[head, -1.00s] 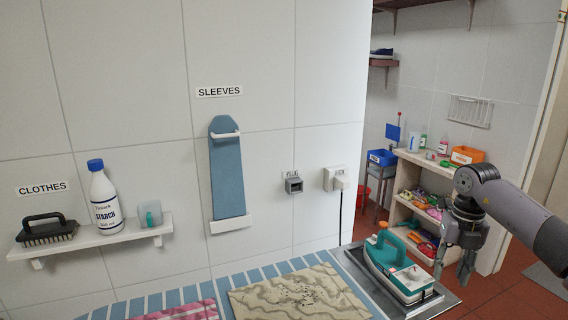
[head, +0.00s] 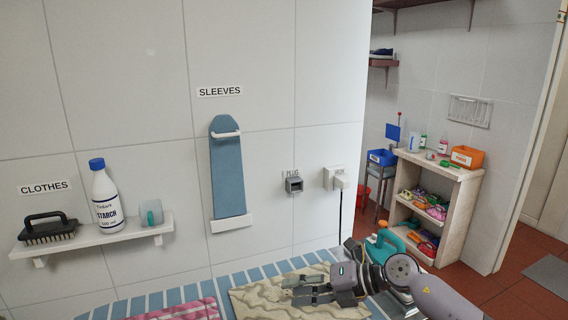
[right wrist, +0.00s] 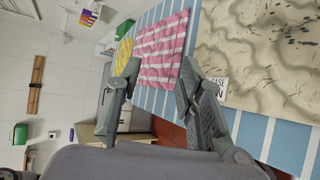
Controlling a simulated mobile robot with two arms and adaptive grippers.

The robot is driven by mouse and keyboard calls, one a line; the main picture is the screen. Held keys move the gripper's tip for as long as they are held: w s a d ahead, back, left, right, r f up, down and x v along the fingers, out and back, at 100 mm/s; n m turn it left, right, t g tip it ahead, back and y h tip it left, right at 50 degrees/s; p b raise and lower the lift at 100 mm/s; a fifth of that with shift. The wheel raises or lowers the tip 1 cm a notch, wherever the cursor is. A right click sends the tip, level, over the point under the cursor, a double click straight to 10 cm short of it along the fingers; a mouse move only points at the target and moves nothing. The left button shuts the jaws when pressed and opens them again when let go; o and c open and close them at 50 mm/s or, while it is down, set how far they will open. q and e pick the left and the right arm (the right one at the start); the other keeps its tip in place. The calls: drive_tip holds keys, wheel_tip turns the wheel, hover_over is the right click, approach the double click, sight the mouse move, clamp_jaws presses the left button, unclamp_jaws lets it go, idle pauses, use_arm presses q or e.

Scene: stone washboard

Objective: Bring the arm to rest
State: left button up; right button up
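My right gripper (head: 292,289) reaches in from the lower right in the head view, its fingers pointing left above the beige patterned cloth (head: 258,297). In the right wrist view the two fingers of this gripper (right wrist: 159,68) stand apart with nothing between them. The gripper is open and empty. My right forearm hides much of the teal iron (head: 384,246) and its metal rest. My left gripper is not in view.
A striped ironing surface (head: 160,299) carries the beige cloth and a pink striped cloth (head: 190,311). A wall shelf (head: 95,238) holds a brush (head: 47,230), a starch bottle (head: 105,200) and a cup (head: 151,213). A stocked shelf unit (head: 455,210) stands at right.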

drive_tip(key=s+a+r+m+t+y, duration=0.2)
drive_tip(key=a+r+m+t+y, duration=0.15)
drive_tip(key=r+m+t, duration=0.45)
drive_tip(key=s+d+f+m+t+h, duration=0.2)
drive_tip(key=s+d+f+m+h, duration=0.1)
drive_tip(key=d+f+m+h, duration=0.65)
drive_tip(key=s+d+f+m+t+h, duration=0.25)
drive_tip(key=d+f+m+h, duration=0.4)
drive_tip(key=m, duration=0.65)
drive_tip(key=s+d+f+m+g, duration=0.15)
drive_tip(key=s+f+g, duration=0.25)
drive_tip(key=s, duration=0.5)
drive_tip(key=s+d+f+m+g, duration=0.15)
drive_tip(key=s+f+g, duration=0.25)
drive_tip(key=s, duration=0.4)
drive_tip(key=s+d+f+m+g, duration=0.15)
drive_tip(key=s+f+g, duration=0.25)
drive_tip(key=s, duration=0.5)
wheel_tip(320, 180, down, 26)
drive_tip(key=s+n+g, duration=0.1)
drive_tip(key=s+g, duration=0.1)
drive_tip(key=s+d+f, duration=0.3)
drive_tip(key=s+f, duration=1.3)
drive_tip(key=shift+s+f+g, duration=0.15)
drive_tip(key=shift+s+g, duration=0.2)
drive_tip(key=shift+g, duration=0.1)
